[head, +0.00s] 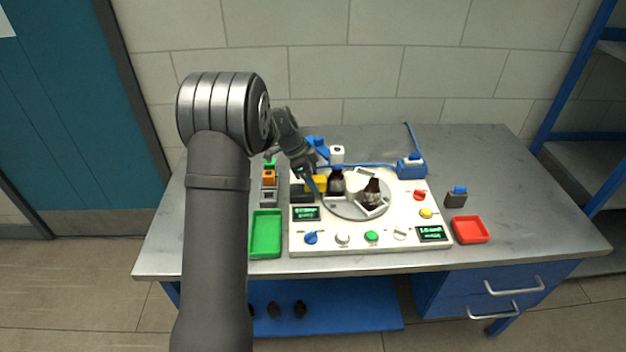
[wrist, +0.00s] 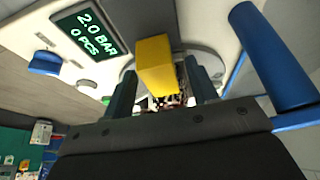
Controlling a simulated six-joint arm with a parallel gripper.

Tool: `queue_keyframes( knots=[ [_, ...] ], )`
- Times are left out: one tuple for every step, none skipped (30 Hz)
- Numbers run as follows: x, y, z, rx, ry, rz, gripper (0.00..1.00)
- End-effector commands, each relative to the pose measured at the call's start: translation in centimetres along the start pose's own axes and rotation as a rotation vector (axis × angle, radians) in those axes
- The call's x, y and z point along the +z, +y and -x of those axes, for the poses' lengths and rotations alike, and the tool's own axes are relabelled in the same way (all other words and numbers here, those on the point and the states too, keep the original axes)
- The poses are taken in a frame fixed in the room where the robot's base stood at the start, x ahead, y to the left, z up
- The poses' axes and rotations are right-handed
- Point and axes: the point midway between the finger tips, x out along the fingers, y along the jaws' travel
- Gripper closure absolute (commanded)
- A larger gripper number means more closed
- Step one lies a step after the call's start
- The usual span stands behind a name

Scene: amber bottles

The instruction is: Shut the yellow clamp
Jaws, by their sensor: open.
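The yellow clamp (wrist: 155,62) shows as a yellow block in the wrist view, between and just beyond my gripper's fingers. In the head view the yellow clamp (head: 317,184) is at the left of the turntable, partly behind my gripper. My gripper (wrist: 160,92) is open, its two dark fingers apart on either side of the block, with nothing held. In the head view my gripper (head: 314,178) points down at the panel's left part. I cannot tell whether the fingers touch the clamp. A dark bottle (head: 337,182) stands beside the clamp on the turntable.
The round turntable (head: 345,209) carries another dark bottle (head: 372,192). A blue post (wrist: 270,55) rises close on the right in the wrist view. Knobs and a display (wrist: 90,30) lie on the panel. A green tray (head: 266,234) and a red tray (head: 470,230) flank it.

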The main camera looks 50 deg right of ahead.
Motion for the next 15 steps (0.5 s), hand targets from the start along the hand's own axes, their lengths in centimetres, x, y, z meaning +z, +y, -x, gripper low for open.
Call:
queue_keyframes(
  knots=[
    [0.0,-0.1,0.8,-0.004,0.000,0.000,0.47],
    [0.0,-0.1,1.2,-0.003,0.001,0.000,0.47],
    [0.0,-0.1,2.0,-0.004,0.001,0.001,0.47],
    [0.0,-0.1,2.7,-0.005,0.001,0.001,0.47],
    [0.0,-0.1,3.4,-0.005,0.001,0.001,0.47],
    [0.0,-0.1,4.3,-0.006,0.001,0.001,0.47],
    [0.0,-0.1,5.1,-0.005,0.001,0.000,0.47],
    [0.0,-0.1,5.8,-0.005,0.000,0.000,0.47],
    [0.0,-0.1,6.8,-0.004,0.000,0.000,0.47],
    [0.0,-0.1,7.6,-0.005,0.000,0.000,0.47],
    [0.0,-0.1,8.4,-0.006,0.000,0.000,0.47],
    [0.0,-0.1,9.3,-0.005,0.000,-0.001,0.47],
    [0.0,-0.1,10.0,-0.004,0.000,-0.001,0.47],
    [0.0,-0.1,10.7,-0.004,0.000,-0.001,0.47],
    [0.0,-0.1,11.7,-0.004,0.000,-0.001,0.47]
  ],
)
